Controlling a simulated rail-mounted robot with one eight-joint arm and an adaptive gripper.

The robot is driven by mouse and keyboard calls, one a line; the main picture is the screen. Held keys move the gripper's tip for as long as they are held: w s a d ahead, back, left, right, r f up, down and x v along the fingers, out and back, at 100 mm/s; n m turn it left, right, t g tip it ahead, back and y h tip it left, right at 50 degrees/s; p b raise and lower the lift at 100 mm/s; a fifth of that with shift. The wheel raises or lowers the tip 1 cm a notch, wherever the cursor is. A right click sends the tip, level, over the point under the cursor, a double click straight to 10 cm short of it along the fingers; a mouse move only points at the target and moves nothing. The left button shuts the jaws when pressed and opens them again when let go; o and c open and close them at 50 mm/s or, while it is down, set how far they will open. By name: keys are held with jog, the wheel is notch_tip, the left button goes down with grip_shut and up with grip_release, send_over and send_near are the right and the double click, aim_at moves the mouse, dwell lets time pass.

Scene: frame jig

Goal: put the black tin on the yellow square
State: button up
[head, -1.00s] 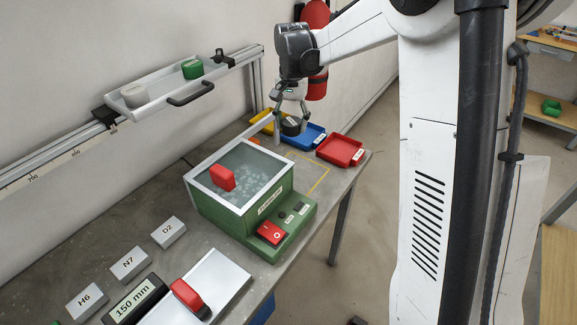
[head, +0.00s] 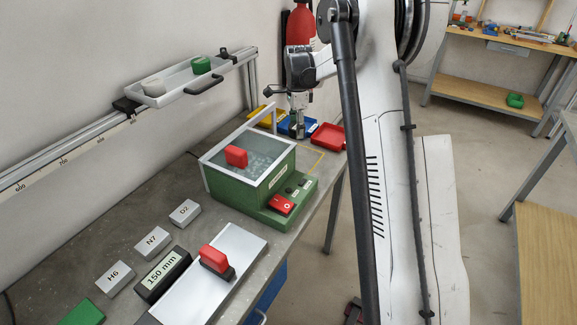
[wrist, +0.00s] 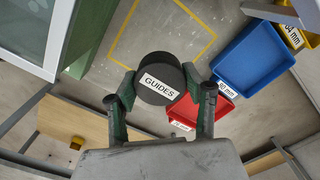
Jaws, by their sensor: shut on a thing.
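My gripper (wrist: 160,105) is shut on the black tin (wrist: 160,66), a round tin with a white GUIDES label, seen between the two fingers in the wrist view. In the head view my gripper (head: 298,132) hangs in front of the blue tray, and the tin is hard to make out there. The yellow square (wrist: 206,52) is an outline on the grey bench top, and the tin overlaps its lower part in the wrist view. In the head view part of its outline (head: 318,162) shows right of the green machine. I see nothing inside the visible part of the outline.
A green machine (head: 250,195) with a glass lid and red handle stands left of the square. Red (head: 328,138), blue (wrist: 250,58) and yellow (head: 262,116) trays stand behind it. Gauge blocks lie at the front. A white rail tray (head: 185,82) hangs above.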

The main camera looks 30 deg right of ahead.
notch_tip(320, 180, down, 10)
dwell(0.6)
jog(key=shift+f, duration=0.15)
jog(key=o, duration=1.3)
jog(key=shift+c, duration=0.2)
